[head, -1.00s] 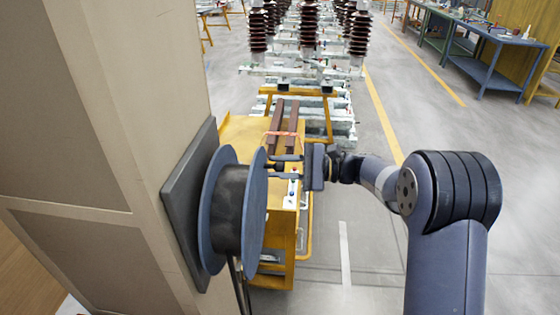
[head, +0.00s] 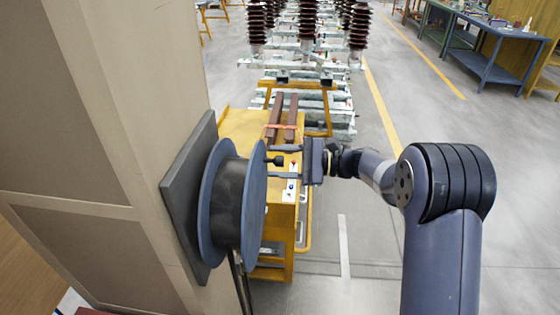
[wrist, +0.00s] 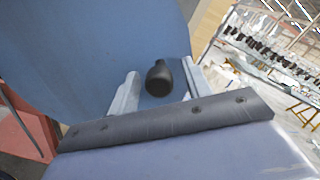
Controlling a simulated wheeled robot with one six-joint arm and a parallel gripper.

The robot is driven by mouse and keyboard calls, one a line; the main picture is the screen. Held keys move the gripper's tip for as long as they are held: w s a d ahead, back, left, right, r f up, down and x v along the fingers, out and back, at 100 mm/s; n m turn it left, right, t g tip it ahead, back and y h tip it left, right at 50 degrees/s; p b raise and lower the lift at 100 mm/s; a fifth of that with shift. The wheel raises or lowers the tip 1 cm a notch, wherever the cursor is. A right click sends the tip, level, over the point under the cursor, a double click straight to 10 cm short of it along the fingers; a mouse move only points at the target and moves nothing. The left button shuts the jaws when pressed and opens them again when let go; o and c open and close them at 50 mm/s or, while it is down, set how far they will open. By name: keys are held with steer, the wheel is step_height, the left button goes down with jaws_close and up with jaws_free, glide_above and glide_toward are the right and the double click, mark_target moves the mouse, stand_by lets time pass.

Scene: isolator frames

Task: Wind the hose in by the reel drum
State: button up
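The reel drum (head: 228,205) has blue-grey side discs and a dark wound core, and it is mounted on a dark plate on the beige column. A dark hose strand (head: 238,282) hangs from its underside. A black crank knob (head: 275,160) sticks out from the drum's right disc; it also shows in the wrist view (wrist: 158,78). My gripper (head: 274,162) is at the knob from the right. In the wrist view my gripper (wrist: 160,86) has its fingers on either side of the knob, with a gap at each side. It is open and holds nothing.
The beige column (head: 120,120) stands close on the left. A yellow cart (head: 235,125) with brown bars stands behind the drum. Ribbed insulators (head: 307,25) stand further back. Blue workbenches (head: 490,50) are at the far right. The floor right of my arm is clear.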

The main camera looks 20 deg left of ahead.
steer(key=b+v, duration=0.3)
steer(key=v, duration=0.7)
steer(key=shift+d, duration=0.4)
